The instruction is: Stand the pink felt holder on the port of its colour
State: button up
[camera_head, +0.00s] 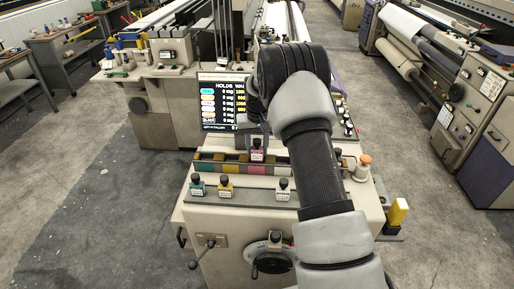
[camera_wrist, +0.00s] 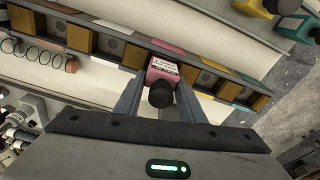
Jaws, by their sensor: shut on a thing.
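The pink felt holder (camera_head: 257,155), with a black knob on top and a white label, is upright between my gripper's fingers over the coloured rail. My gripper (camera_wrist: 160,88) is shut on it, one finger on each side; in the head view my arm partly hides it. The pink port's panel (camera_head: 257,169) shows just below the holder, and pink strips show beside it in the wrist view (camera_wrist: 148,45). I cannot tell whether the holder touches the port or hangs just above it.
A teal holder (camera_head: 197,185), a yellow holder (camera_head: 225,187) and a white holder (camera_head: 284,189) stand on the front ledge. A screen (camera_head: 223,102) rises behind the rail. An orange-topped spool (camera_head: 363,168) and a yellow block (camera_head: 398,211) are at the right.

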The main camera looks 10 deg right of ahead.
jog(key=shift+f+b, duration=0.5)
jog(key=shift+f, duration=0.15)
jog(key=o, duration=1.1)
